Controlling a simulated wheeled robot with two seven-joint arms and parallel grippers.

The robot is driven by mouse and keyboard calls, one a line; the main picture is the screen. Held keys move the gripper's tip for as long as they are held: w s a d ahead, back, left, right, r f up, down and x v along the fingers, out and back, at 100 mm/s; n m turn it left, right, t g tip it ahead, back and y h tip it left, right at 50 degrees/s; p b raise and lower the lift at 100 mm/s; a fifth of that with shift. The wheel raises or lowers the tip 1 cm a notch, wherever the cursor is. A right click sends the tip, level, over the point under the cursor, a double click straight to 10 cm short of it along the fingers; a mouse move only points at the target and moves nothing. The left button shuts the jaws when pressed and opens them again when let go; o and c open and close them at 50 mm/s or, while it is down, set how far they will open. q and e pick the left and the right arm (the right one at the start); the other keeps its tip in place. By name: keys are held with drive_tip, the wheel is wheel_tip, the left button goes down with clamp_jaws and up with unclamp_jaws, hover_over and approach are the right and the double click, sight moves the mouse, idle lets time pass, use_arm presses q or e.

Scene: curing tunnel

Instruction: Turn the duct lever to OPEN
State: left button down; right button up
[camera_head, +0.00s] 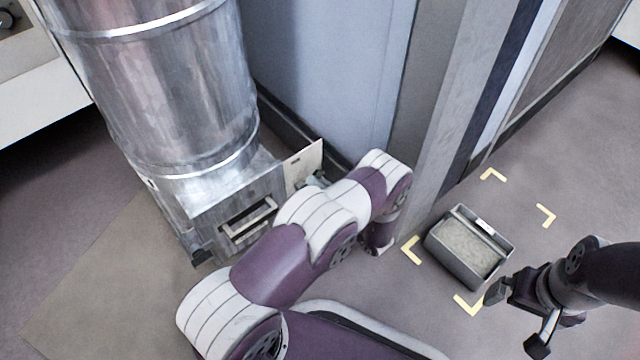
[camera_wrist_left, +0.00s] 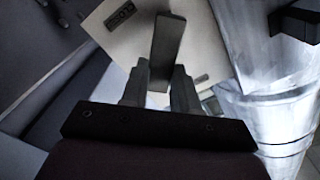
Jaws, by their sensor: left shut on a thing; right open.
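The duct lever (camera_wrist_left: 167,38) is a grey bar standing out in front of a pale plate (camera_wrist_left: 205,35), which has a dark label at each of two places. In the left wrist view my left gripper (camera_wrist_left: 158,85) is shut on the lever, one finger on each side. In the head view the plate (camera_head: 303,165) stands beside the box at the foot of the silver duct (camera_head: 165,85). There my left arm mostly hides the left gripper and lever. My right gripper (camera_head: 517,318) is open and empty at the lower right.
A grey bin (camera_head: 435,248) with pale contents stands on the floor within yellow corner marks, close to my right gripper. The duct's box has a slot with a pale handle (camera_head: 250,220). A blue-grey wall panel (camera_head: 330,70) rises behind the plate. The floor at left is clear.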

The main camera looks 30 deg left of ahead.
use_arm(q)
drive_tip(key=shift+r, duration=0.1)
drive_tip(key=n+p, duration=0.1)
drive_tip(key=s+r+n+p, duration=0.1)
drive_tip(key=n, duration=0.1)
drive_tip(key=shift+a+n+p, duration=0.2)
drive_tip(key=shift+n+p, duration=0.1)
drive_tip(key=shift+p, duration=0.05)
drive_tip(key=n, duration=0.1)
drive_tip(key=s+n+p, duration=0.1)
drive_tip(key=n, duration=0.1)
drive_tip(key=shift+a+r, duration=0.1)
drive_tip(key=shift+a, duration=0.1)
drive_tip(key=shift+s+a+n+p, duration=0.15)
drive_tip(key=shift+s+n+p, duration=0.25)
drive_tip(key=shift+n+p, duration=0.55)
drive_tip(key=shift+n, duration=0.25)
drive_tip(key=c, duration=0.8)
unclamp_jaws()
drive_tip(key=shift+c, duration=0.2)
